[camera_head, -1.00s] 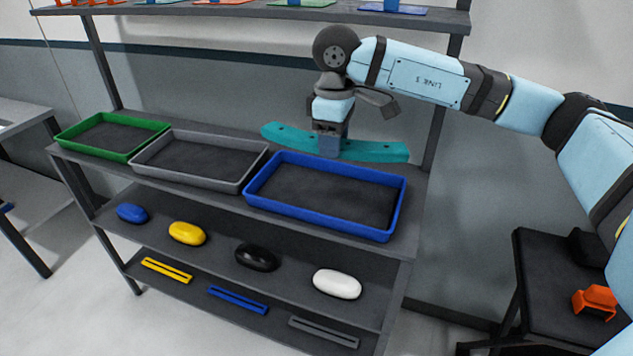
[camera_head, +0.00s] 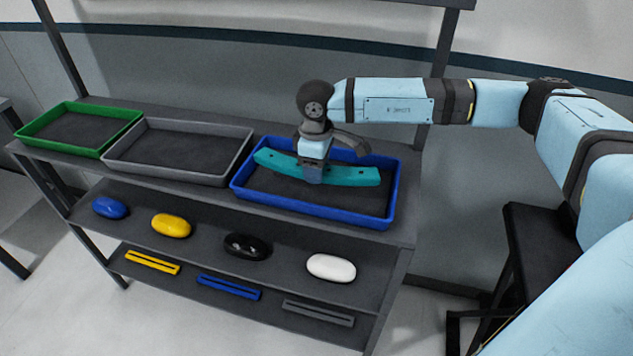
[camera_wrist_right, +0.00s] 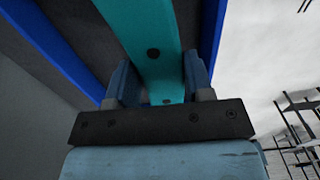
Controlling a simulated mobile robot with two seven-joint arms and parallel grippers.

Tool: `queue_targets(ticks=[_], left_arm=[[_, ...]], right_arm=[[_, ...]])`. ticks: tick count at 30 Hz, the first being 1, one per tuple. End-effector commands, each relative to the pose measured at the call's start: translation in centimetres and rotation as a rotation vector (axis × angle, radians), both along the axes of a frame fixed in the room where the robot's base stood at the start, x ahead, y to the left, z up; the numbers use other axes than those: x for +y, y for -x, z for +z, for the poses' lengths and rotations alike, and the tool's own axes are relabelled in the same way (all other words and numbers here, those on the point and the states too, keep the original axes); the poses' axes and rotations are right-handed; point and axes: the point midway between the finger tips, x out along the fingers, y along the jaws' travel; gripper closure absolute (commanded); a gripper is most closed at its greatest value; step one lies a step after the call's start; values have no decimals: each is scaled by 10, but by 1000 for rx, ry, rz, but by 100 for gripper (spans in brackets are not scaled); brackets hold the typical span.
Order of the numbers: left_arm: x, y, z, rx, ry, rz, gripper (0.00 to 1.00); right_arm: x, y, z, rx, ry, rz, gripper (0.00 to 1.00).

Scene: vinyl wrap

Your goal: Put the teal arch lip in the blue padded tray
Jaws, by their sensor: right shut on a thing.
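The teal arch lip (camera_head: 350,177) is a long curved strip with small dark holes. My right gripper (camera_head: 313,176) is shut on it near its middle and holds it over the blue padded tray (camera_head: 310,208). The strip lies lengthwise within the tray's outline, low over the dark padding; I cannot tell whether it touches the padding. In the right wrist view the teal arch lip (camera_wrist_right: 150,45) runs between the two fingers (camera_wrist_right: 160,85), with the blue tray's walls (camera_wrist_right: 55,45) on both sides. My left gripper is not in view.
A grey tray (camera_head: 178,180) and a green tray (camera_head: 80,150) stand left of the blue one on the same shelf. Lower shelves hold blue, yellow, black and white (camera_head: 331,267) rounded blocks and slotted bars (camera_head: 229,287). A dark stand (camera_head: 535,235) is at the right.

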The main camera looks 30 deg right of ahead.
Motion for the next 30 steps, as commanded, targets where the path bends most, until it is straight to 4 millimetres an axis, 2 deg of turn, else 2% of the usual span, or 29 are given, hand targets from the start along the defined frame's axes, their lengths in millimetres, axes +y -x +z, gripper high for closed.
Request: queue_targets(ticks=[8,15,26,27,29,30], left_arm=[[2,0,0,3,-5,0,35],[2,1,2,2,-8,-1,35],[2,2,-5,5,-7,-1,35],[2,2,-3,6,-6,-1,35],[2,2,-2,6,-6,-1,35],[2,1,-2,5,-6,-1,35]], right_arm=[[0,0,-22,1,1,-1,82],[0,0,-54,0,0,-1,82],[0,0,-60,-1,0,-1,82],[0,0,-58,-1,0,-1,43],[0,0,-58,-1,0,-1,30],[0,0,-58,-1,0,-1,27]])
